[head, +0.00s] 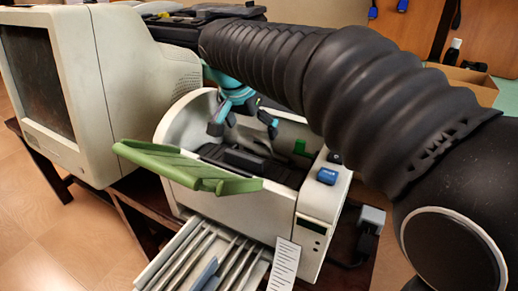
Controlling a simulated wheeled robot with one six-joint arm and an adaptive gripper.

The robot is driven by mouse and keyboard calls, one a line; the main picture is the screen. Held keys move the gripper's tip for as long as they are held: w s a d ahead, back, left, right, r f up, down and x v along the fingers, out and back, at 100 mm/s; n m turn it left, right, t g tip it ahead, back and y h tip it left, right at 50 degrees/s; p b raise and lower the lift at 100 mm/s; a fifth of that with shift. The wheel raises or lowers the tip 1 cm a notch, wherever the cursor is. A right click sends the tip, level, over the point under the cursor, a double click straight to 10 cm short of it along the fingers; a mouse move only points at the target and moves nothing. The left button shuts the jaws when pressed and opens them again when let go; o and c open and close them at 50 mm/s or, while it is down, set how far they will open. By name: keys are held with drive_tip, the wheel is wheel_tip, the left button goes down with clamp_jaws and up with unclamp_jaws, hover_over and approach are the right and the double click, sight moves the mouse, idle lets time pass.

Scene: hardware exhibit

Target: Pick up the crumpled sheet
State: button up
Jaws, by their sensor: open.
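My gripper (243,128), teal with dark fingertips, points down into the open top of a beige printer (235,204). Its fingers are spread, one on the left and one on the right, above the dark parts inside the printer. I cannot make out a crumpled sheet; part of the printer's inside is hidden by the gripper, the arm and the printer walls. A flat white strip with dark lines (284,266) hangs at the printer's lower front, and it does not look crumpled.
A green flap (187,166) sticks out from the printer's front left. A slotted tray (195,262) extends below. A blue button (327,176) is on the printer's right top. An old monitor (85,85) stands close on the left. A grey plug-like box (373,218) is at right.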

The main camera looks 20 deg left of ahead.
drive_tip(key=shift+x, duration=0.75)
drive_tip(key=shift+c, duration=0.3)
drive_tip(key=c, duration=0.3)
drive_tip(key=shift+c, duration=0.2)
wheel_tip(320, 180, up, 18)
drive_tip(key=p, duration=0.1)
drive_tip(key=s+a+b, duration=0.1)
drive_tip(key=s+b, duration=0.1)
drive_tip(key=s, duration=1.6)
drive_tip(key=shift+a, duration=0.3)
